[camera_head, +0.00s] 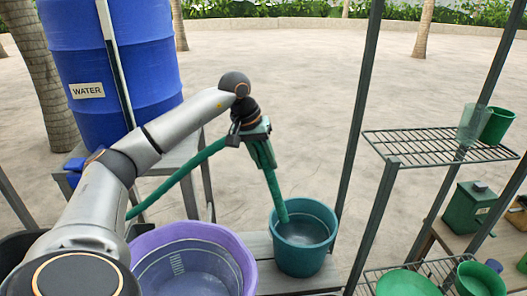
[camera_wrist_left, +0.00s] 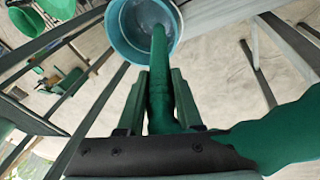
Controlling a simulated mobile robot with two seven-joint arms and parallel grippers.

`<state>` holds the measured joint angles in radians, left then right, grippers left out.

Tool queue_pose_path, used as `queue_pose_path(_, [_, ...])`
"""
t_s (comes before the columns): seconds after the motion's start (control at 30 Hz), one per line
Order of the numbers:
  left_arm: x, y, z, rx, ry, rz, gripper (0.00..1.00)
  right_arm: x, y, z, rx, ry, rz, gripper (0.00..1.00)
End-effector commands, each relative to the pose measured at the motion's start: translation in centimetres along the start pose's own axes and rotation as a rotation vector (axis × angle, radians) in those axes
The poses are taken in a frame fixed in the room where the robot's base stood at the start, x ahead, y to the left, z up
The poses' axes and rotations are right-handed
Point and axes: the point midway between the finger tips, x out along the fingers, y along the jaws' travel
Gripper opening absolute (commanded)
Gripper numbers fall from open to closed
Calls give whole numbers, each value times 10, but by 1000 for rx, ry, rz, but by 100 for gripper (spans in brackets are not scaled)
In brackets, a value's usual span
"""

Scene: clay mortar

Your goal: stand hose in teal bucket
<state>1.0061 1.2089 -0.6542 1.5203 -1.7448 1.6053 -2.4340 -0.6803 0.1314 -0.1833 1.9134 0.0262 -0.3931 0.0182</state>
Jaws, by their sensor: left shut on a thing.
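The bucket stands upright. My right gripper is not in view.
A blue water barrel (camera_head: 115,55) stands on a grey stand at the back left. A purple tub (camera_head: 236,250) sits left of the bucket. A wire shelf rack (camera_head: 440,147) with green pots is at the right. Open paving lies behind.

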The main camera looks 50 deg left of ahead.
Motion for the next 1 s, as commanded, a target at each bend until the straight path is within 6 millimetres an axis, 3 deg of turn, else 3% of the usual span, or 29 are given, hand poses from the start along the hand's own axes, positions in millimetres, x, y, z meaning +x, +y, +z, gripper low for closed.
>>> queue_pose_path(0.7, [91, 0, 14, 0, 2, 3, 0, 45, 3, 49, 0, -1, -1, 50])
queue_pose_path(1.0, [125, 0, 19, 0, 1, 2, 0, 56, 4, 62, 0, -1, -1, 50])
